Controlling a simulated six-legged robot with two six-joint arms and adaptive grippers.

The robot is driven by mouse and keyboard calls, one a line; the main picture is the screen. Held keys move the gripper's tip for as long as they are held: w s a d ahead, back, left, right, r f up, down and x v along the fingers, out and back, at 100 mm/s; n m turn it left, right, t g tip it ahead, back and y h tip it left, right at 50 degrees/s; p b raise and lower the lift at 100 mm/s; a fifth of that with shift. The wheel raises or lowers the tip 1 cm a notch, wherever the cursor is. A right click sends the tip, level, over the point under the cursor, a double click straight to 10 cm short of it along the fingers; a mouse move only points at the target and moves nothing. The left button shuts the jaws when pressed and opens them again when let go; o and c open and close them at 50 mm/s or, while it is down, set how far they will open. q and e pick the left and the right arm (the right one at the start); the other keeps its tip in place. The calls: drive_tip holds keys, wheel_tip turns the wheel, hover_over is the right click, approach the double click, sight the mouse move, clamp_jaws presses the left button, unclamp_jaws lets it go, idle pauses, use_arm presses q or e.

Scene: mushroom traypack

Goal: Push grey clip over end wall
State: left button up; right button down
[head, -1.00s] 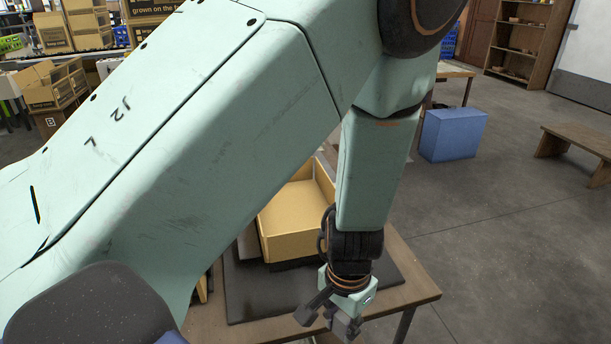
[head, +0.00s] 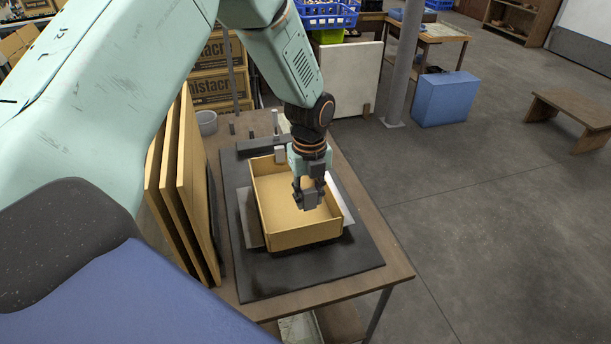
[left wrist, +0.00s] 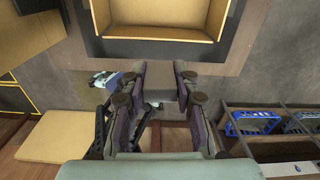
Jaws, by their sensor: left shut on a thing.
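The cardboard tray (head: 291,240) stands open on a dark mat on the table. It has low walls and an empty-looking floor. My left gripper (head: 308,197) points down over the tray's right part, near the right wall. It is shut on a small grey piece, apparently the grey clip (left wrist: 161,90), which shows between the fingertips in the left wrist view. The fingers largely hide the clip in the head view. Another small grey piece (head: 279,155) stands at the tray's far end wall. The tray's wall (left wrist: 160,37) shows at the top of the left wrist view. My right gripper is not in view.
Upright cardboard panels (head: 180,190) stand left of the tray. Grey pegs (head: 252,127) and a grey round pot (head: 207,122) are at the table's far end. The dark mat (head: 330,268) has free room in front of the tray.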

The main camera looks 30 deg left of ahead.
sight(306, 202)
use_arm(q)
drive_tip(key=shift+a+r+m, duration=0.35)
drive_tip(key=shift+a+m, duration=0.05)
drive_tip(key=shift+a, duration=0.1)
wheel_tip(306, 202, down, 4)
drive_tip(key=b, duration=0.3)
drive_tip(key=shift+r, duration=0.1)
drive_tip(key=shift+w+f+b, duration=0.1)
drive_tip(key=shift+f+b, duration=1.2)
drive_tip(key=shift+f, duration=0.5)
drive_tip(key=shift+w+f, duration=0.1)
drive_tip(key=shift+f, duration=0.05)
drive_tip(key=shift+w, duration=0.1)
